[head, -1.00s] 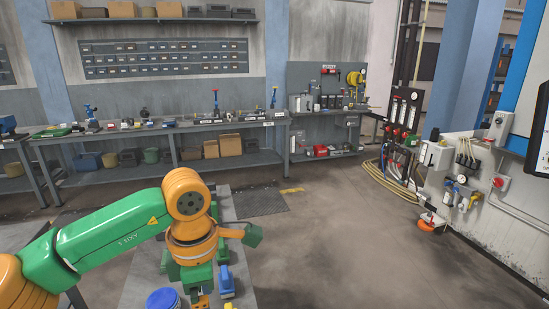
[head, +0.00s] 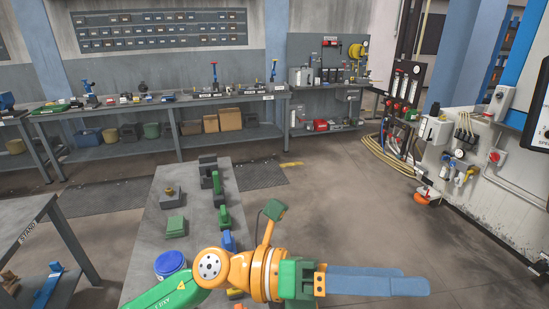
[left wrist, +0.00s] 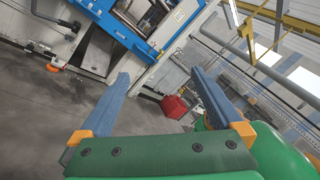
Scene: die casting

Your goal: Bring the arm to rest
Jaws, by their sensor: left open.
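My left arm, green and orange, comes in from the bottom of the head view. My left gripper (head: 405,280) has two long blue fingers that point to the right, over the floor just right of the grey table (head: 146,245). In the left wrist view the two fingers (left wrist: 162,78) stand wide apart with nothing between them. The gripper is open and empty. My right gripper shows in neither view.
The table carries a blue-lidded tub (head: 170,264), a green block (head: 176,226) and several green, blue and dark parts. A workbench (head: 160,122) runs along the back wall. A machine (head: 490,185) stands at the right. The floor (head: 340,215) between is clear.

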